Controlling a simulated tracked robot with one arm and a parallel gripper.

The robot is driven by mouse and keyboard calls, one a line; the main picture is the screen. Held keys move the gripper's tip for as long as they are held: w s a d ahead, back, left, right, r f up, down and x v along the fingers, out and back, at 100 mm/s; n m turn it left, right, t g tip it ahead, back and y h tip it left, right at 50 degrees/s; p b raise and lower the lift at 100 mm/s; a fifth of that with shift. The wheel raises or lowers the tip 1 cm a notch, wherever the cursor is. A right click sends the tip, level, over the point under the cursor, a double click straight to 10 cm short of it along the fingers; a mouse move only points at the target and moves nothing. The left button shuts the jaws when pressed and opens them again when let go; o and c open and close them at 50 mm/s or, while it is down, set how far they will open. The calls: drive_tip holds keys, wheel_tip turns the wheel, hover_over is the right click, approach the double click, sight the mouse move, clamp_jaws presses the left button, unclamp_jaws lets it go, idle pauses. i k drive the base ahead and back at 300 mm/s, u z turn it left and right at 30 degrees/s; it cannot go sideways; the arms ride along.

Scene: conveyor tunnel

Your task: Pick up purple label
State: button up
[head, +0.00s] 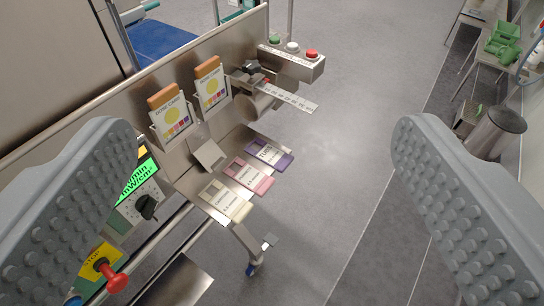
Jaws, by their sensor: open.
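The purple label (269,153) is a flat card with a white printed face, lying at the right end of a row on a steel ledge. A pink label (248,175) and a cream label (226,199) lie to its left and nearer in the same row. My gripper (262,130) is wide open and empty, with one studded grey finger at each side of the picture. The purple label shows between the fingers, well beyond them, and nothing touches it.
Two orange-topped cards (212,85) stand in holders on the steel panel (145,85) behind the labels. A ruler-like strip (290,97) and a button box (292,58) jut out at the panel's far end. A control box with a red knob (117,283) is at lower left. Open floor lies right.

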sight(279, 160)
drive_tip(key=z, duration=2.75)
drive_tip(key=k, duration=1.3)
drive_tip(key=u, duration=1.6)
drive_tip(key=i, duration=1.05)
drive_tip(key=u, duration=0.05)
